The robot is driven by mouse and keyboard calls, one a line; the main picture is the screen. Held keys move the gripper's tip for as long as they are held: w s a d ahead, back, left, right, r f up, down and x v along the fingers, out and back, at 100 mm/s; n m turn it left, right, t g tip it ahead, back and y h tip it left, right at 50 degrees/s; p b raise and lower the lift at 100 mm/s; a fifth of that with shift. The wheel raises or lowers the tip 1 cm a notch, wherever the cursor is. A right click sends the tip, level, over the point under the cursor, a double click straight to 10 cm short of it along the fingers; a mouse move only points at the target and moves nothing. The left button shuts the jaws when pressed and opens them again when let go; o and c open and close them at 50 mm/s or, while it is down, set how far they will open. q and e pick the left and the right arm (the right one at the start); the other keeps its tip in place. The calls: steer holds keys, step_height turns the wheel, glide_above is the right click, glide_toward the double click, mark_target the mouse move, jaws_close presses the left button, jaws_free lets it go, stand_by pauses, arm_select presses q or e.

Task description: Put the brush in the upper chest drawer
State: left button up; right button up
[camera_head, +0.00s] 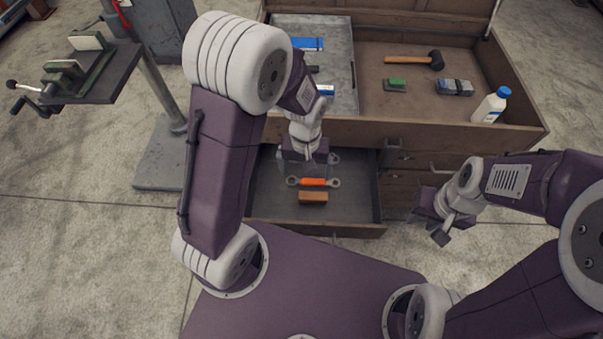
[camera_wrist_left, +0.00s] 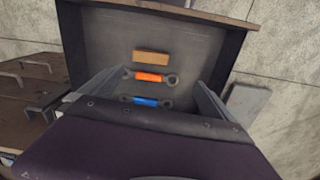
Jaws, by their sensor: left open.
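An open drawer (camera_head: 350,208) sticks out of the front left of the wooden chest (camera_head: 430,132). A brown block-shaped thing, which may be the brush (camera_head: 313,197), lies flat in it near the front; its bristles are not visible. It also shows in the left wrist view (camera_wrist_left: 151,57). My left gripper (camera_head: 304,168) is open and empty above the drawer, with its fingers (camera_wrist_left: 155,95) wide apart and the block beyond them in the wrist view. My right gripper (camera_head: 432,222) hangs right of the drawer, away from the block; its jaw opening is unclear.
An orange-handled wrench (camera_head: 313,182) and a blue-handled wrench (camera_wrist_left: 145,101) lie beside the block. The chest top holds a hammer (camera_head: 408,61), a green block (camera_head: 397,83), a blue-grey item (camera_head: 454,87) and a white bottle (camera_head: 490,105). A vise stand (camera_head: 160,150) is at left.

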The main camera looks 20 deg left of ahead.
arm_select(q)
steer(key=s+a+r+m+t, duration=0.1)
steer(key=s+a+r+m, duration=0.1)
steer(key=s+a+r, duration=0.2)
steer(key=s+r, duration=0.1)
steer(key=s, duration=0.1)
steer(key=shift+s+a, duration=0.35)
steer(key=shift+s, duration=0.05)
